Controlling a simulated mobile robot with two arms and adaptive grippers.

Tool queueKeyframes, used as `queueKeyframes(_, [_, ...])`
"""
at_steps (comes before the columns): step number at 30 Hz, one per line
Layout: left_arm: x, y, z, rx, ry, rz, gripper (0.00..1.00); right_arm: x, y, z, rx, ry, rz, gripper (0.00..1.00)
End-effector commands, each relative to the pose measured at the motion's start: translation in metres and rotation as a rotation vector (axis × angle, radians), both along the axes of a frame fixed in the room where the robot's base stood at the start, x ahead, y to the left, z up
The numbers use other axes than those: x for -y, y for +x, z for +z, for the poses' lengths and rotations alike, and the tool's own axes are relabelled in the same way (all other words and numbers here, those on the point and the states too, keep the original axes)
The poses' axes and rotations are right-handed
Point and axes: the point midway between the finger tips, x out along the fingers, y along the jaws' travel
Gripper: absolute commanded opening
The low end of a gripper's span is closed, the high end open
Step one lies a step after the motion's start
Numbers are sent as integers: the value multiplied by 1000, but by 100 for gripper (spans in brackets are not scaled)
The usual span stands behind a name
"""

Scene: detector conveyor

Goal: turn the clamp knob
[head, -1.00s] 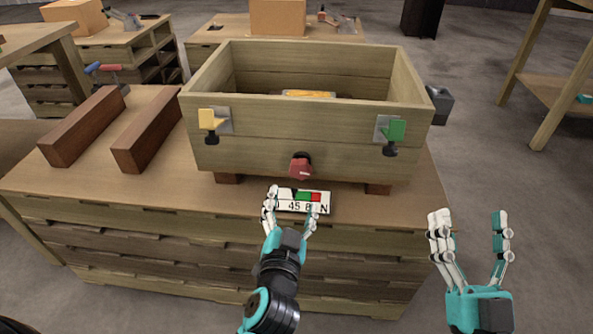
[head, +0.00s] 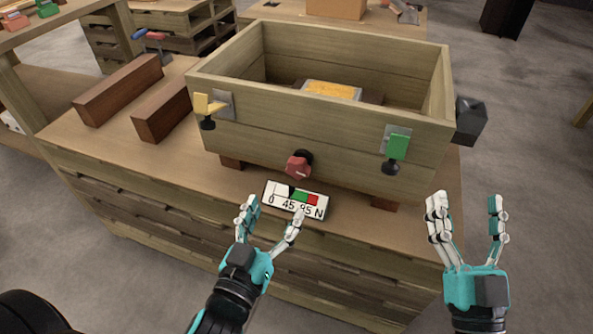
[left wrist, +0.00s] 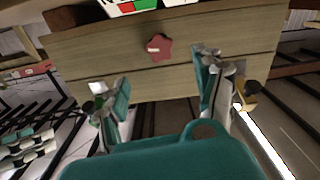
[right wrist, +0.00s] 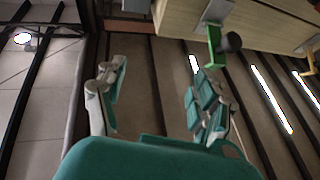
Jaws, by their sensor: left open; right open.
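The red clamp knob (head: 298,165) sits low on the front wall of the wooden box. It also shows in the left wrist view (left wrist: 159,47), star-shaped, beyond and between the open fingers. My left gripper (head: 272,222) is open and empty, in front of and below the knob, apart from it. A label plate (head: 295,200) with white, green and red fields and the marks "0", "45", "N" lies below the knob; a left fingertip partly covers its numbers. My right gripper (head: 467,210) is open and empty, right of the bench front.
The wooden box (head: 300,120) carries a yellow latch (head: 207,106) and a green latch (head: 397,147) on its front. Inside lies a yellow-topped object (head: 331,90). Two brown wooden bars (head: 120,88) lie left on the bench. Floor is free at right.

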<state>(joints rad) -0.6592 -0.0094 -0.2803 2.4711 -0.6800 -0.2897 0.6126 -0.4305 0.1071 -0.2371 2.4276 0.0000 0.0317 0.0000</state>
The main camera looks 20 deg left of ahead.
Motion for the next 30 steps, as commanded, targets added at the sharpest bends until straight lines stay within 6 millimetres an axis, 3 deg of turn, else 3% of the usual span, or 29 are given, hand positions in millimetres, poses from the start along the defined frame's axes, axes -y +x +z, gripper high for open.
queueKeyframes(15, [4, 99, 0, 2, 3, -1, 69, 0, -8, 15, 98, 28, 6, 69])
queueKeyframes(21, [4, 117, 0, -1, 2, -1, 69, 0, -13, 23, 147, 42, 8, 69])
queueKeyframes(30, [4, 119, 0, -2, 1, 0, 69, 0, -14, 24, 156, 45, 9, 69])
